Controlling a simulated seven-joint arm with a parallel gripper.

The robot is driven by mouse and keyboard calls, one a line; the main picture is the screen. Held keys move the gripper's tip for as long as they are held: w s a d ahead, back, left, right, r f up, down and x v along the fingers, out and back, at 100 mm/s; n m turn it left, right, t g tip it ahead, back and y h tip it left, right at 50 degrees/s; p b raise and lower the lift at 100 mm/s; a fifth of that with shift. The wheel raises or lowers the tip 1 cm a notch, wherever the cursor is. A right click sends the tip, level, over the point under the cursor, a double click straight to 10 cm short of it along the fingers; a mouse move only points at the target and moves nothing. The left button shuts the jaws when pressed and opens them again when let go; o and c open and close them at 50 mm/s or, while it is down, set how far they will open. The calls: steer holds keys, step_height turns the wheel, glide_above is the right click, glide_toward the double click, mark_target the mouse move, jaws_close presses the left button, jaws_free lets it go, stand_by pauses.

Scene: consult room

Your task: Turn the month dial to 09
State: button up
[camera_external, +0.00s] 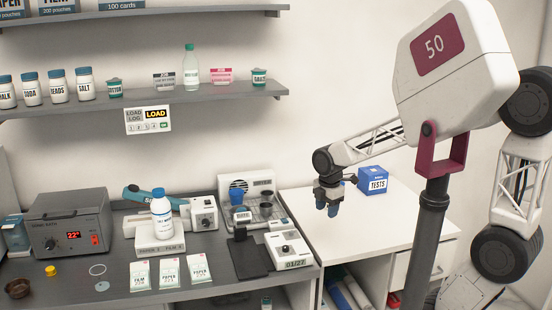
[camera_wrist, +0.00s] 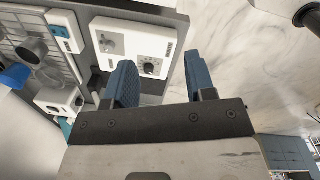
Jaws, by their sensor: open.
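I cannot tell from the markings which one is the month dial. My gripper (camera_external: 328,207), with blue fingers, is open and empty. It hangs above and to the right of the box, apart from it. In the wrist view the dark dial shows between the fingers (camera_wrist: 158,62).
A black mat (camera_external: 247,259) lies left of the box, and a tray rack with a blue cup (camera_external: 237,191) stands behind it. A blue TESTS box (camera_external: 373,180) sits on the white cabinet (camera_external: 355,225) at right. The cabinet top is mostly clear.

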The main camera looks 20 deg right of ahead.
mark_target(285, 247)
steer(key=a+f+n, duration=0.1)
steer(key=a+n, duration=0.3)
steer(key=w+a+f+n, duration=0.1)
steer(key=a+f+n, duration=0.1)
steer(key=a+n, duration=0.2)
steer(key=a+f+n, duration=0.2)
steer(key=a+n, duration=0.1)
steer(key=a, duration=0.3)
steer(key=shift+w+f+n+g, duration=0.15)
steer(key=shift+w+n+g, duration=0.05)
steer(key=shift+n+g, duration=0.2)
steer(key=shift+d+f, duration=0.15)
steer(key=shift+f, duration=3.75)
steer(key=c, duration=0.9)
